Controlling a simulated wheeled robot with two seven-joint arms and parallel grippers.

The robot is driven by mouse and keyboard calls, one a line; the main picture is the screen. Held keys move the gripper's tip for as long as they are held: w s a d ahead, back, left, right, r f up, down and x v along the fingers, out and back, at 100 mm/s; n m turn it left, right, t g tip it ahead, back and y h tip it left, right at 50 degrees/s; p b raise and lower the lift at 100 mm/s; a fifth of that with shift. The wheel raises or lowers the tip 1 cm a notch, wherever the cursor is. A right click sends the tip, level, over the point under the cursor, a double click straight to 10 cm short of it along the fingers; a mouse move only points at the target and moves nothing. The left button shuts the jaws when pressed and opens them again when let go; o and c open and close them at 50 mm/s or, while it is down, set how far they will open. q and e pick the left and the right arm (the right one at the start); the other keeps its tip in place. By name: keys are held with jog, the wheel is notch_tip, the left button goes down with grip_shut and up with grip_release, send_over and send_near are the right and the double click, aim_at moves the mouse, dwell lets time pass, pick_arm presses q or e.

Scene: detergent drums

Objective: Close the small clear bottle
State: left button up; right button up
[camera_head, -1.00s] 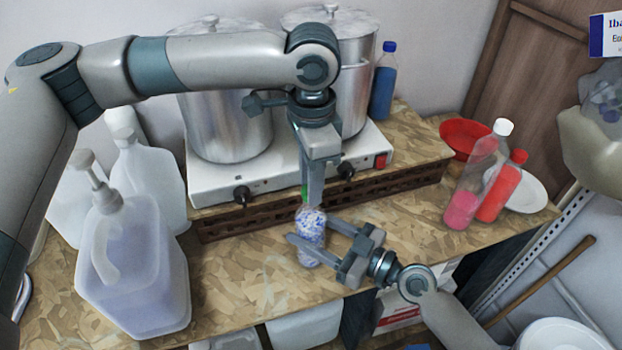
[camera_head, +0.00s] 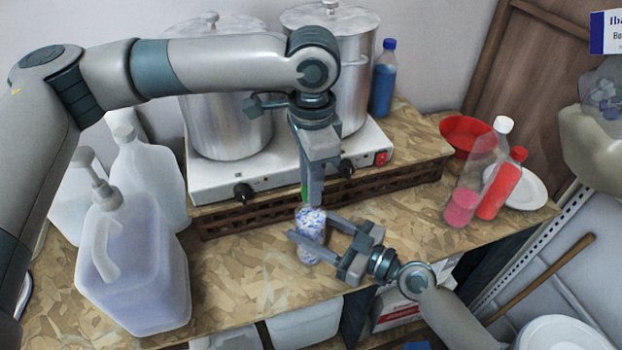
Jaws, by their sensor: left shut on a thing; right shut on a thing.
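The small clear bottle (camera_head: 311,222) stands upright on the wooden counter, with blue and white contents showing through it. My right gripper (camera_head: 309,234) comes in from the right and is shut around the bottle's body. My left gripper (camera_head: 309,199) points straight down above the bottle and is shut on a green cap (camera_head: 304,194). The cap is at the bottle's mouth and mostly hidden by the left fingers. I cannot tell whether it is seated on the neck.
A white stove (camera_head: 220,180) with two steel pots stands behind the bottle. A large jug with a pump (camera_head: 135,265) is at the left. A pink-filled bottle (camera_head: 462,208), a red bottle (camera_head: 500,190) and a red bowl (camera_head: 465,135) are at the right. The counter's front edge is close.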

pick_arm(q)
jog(key=shift+f, duration=0.15)
jog(key=m, duration=0.4)
jog(key=shift+m, duration=0.3)
jog(key=m, duration=0.5)
jog(key=o, duration=1)
jog(key=shift+r, duration=2.25)
jog(key=shift+c, duration=0.2)
